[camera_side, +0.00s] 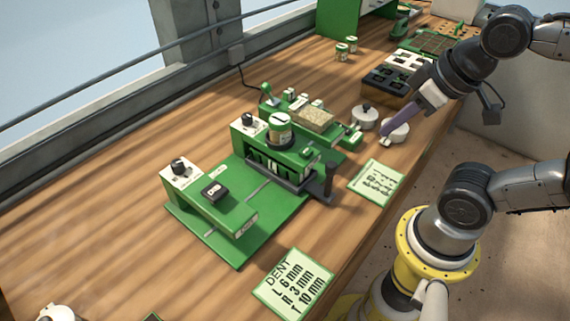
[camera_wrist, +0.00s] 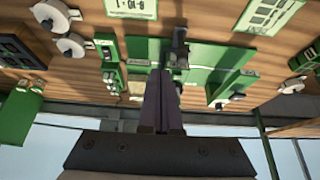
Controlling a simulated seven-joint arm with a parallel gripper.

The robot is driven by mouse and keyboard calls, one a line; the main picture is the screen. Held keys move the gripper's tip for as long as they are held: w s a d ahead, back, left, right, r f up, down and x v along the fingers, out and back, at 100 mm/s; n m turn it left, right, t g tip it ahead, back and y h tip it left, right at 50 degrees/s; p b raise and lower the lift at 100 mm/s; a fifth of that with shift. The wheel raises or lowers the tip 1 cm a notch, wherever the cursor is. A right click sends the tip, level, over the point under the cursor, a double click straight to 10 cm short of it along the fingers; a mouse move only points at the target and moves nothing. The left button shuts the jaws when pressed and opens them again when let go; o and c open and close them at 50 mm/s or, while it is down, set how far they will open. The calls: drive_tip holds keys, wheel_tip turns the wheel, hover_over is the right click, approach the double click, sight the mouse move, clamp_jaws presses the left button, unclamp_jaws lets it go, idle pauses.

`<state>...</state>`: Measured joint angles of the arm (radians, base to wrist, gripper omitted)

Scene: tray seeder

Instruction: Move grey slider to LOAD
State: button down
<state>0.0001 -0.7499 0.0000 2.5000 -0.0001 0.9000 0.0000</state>
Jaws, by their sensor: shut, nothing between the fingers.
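The green tray seeder (camera_side: 215,225) stands on the wooden bench. A dark grey slider (camera_side: 309,190) with an upright handle sits along its front, below a round canister (camera_side: 278,128). In the wrist view the dark slider (camera_wrist: 179,58) appears just beyond the fingertips. I cannot read a LOAD mark in either view. My gripper (camera_side: 386,136) is shut and empty, its purple fingers pointing down to the left in the side view. The fingertips appear over a round white pot, clear of the slider and to its upper right. My closed fingers (camera_wrist: 160,73) also show in the wrist view.
Two white pots (camera_side: 365,118) lie to the right of the seeder. Green cards (camera_side: 376,182) (camera_side: 293,284) lie along the front edge. Dark trays (camera_side: 388,82) and small jars (camera_side: 347,46) stand farther back. The bench left of the seeder is clear.

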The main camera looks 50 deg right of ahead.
drive_tip(key=c, duration=1.1)
unclamp_jaws()
drive_tip(key=shift+s+m, duration=0.1)
drive_tip(key=shift+m, duration=0.2)
drive_tip(key=shift+o, duration=1.1)
drive_tip(key=shift+s+m, duration=0.15)
drive_tip(key=shift+m, duration=0.35)
drive_tip(key=shift+o, duration=1.3)
drive_tip(key=r+m, duration=0.1)
drive_tip(key=r+m+g, duration=0.1)
drive_tip(key=m, duration=0.1)
drive_tip(key=shift+w+a, duration=0.15)
drive_tip(key=shift+w, duration=0.2)
drive_tip(key=r+m+g, duration=0.1)
drive_tip(key=m+g, duration=0.3)
drive_tip(key=g, duration=0.1)
hover_over(332, 163)
wheel_tip(332, 163, down, 13)
drive_tip(key=shift+f, duration=0.2)
clamp_jaws()
